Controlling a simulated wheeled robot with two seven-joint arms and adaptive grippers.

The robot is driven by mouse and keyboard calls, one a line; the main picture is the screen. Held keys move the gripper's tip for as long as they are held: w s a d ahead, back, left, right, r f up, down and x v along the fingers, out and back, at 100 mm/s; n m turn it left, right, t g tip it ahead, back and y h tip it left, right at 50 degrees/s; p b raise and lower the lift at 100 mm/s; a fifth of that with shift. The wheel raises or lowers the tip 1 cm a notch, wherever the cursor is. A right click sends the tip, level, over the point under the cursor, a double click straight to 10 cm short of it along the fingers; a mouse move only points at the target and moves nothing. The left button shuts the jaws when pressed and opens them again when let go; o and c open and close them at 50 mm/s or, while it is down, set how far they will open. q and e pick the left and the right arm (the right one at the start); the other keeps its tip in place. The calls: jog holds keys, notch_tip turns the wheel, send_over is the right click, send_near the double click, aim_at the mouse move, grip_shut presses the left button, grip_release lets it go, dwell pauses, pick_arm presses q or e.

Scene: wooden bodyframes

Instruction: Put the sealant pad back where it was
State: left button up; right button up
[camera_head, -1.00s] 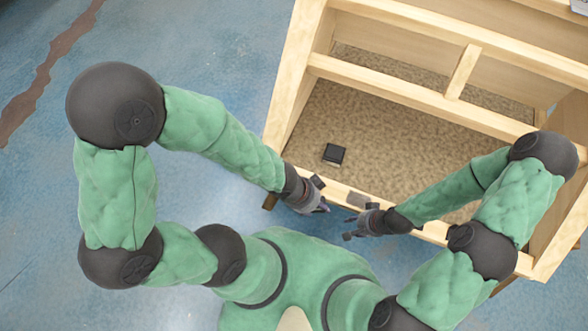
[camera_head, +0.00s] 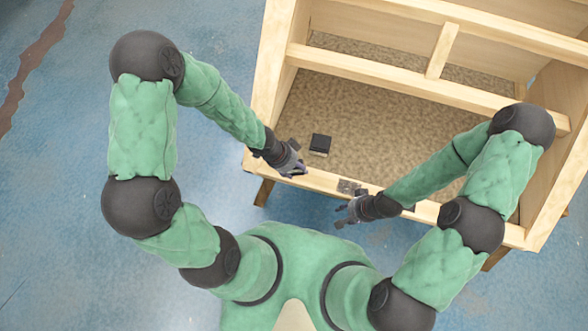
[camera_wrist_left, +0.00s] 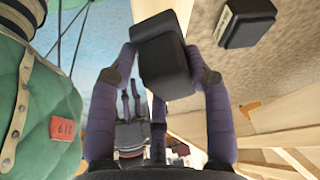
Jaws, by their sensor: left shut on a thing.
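A dark block-like pad (camera_wrist_left: 165,62), which I take for the sealant pad, is between the two fingers of my left gripper (camera_wrist_left: 165,75) in the left wrist view. The gripper is shut on it. In the head view my left gripper (camera_head: 296,166) is over the frame's front beam, and the pad in it is too small to make out. A similar black block (camera_head: 320,144) lies on the brown panel just beyond; it shows in the left wrist view (camera_wrist_left: 246,22), apart from the held pad. My right gripper (camera_head: 346,212) is in front of the beam, its fingers apart and empty.
The wooden bodyframe (camera_head: 420,92) has raised beams and a cross divider around the brown panel (camera_head: 400,130). A small grey metal piece (camera_head: 347,187) sits on the front beam between my grippers. Much of the panel is bare.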

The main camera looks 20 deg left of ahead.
aim_at(294, 170)
pick_arm(q)
jog(key=shift+w+a+f, duration=0.2)
jog(key=shift+w+f, duration=0.15)
jog(key=shift+f, duration=0.1)
jog(key=shift+w+a+f, duration=0.15)
jog(key=shift+w+f, duration=0.15)
jog(key=shift+f, duration=0.15)
jog(key=shift+f+b, duration=1.2)
jog(key=shift+f, duration=0.25)
jog(key=shift+f, duration=0.15)
jog(key=o, duration=1)
